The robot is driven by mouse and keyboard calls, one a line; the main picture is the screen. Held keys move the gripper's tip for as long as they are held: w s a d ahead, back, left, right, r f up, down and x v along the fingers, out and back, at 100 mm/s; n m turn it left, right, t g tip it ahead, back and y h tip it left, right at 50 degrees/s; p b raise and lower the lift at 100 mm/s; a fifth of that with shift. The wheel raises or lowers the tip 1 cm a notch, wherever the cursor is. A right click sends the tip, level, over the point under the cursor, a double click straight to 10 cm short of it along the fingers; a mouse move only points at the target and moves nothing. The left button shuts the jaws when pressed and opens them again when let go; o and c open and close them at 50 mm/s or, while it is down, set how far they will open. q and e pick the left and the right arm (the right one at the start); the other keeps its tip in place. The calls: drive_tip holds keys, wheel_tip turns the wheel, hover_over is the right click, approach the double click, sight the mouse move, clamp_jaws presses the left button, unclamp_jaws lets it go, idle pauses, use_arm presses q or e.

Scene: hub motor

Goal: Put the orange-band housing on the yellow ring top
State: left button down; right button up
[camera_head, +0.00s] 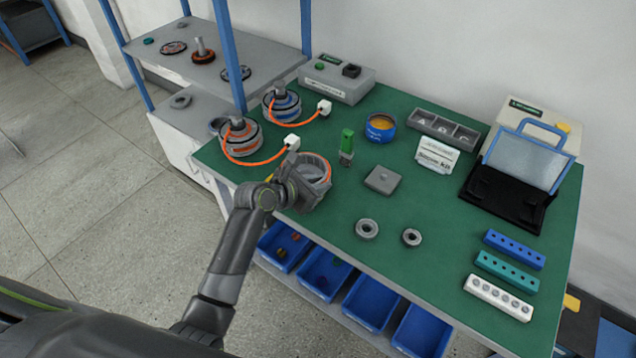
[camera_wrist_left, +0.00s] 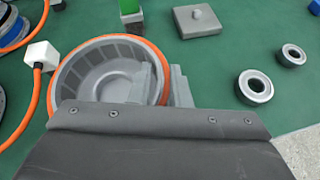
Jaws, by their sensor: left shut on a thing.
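The orange-band housing (camera_head: 316,168) is a round grey cup with an orange band at its rim, at the table's front left edge. In the left wrist view the housing (camera_wrist_left: 110,72) shows its open hollow upward, with the orange rim around it. My left gripper (camera_head: 303,182) is shut on the housing's near side; its fingertips are mostly hidden. Whether the housing touches the table is unclear. A small yellow patch shows beside the gripper, but I cannot make out a yellow ring top. My right gripper is not in view.
Two wound motor parts (camera_head: 241,137) (camera_head: 282,103) with orange cables stand at the left. A green-topped item (camera_head: 346,146), a blue-band housing (camera_head: 380,127), a grey plate (camera_head: 382,179) and two bearings (camera_head: 367,229) (camera_head: 411,237) lie nearby. The green table (camera_head: 440,215) is clear around the bearings.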

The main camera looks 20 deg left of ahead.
use_arm(q)
drive_tip(key=c, duration=1.3)
unclamp_jaws()
drive_tip(key=shift+c, duration=0.2)
drive_tip(key=shift+s, duration=0.1)
drive_tip(key=v, duration=1.2)
drive_tip(key=shift+p, duration=0.4)
drive_tip(key=shift+f, duration=0.1)
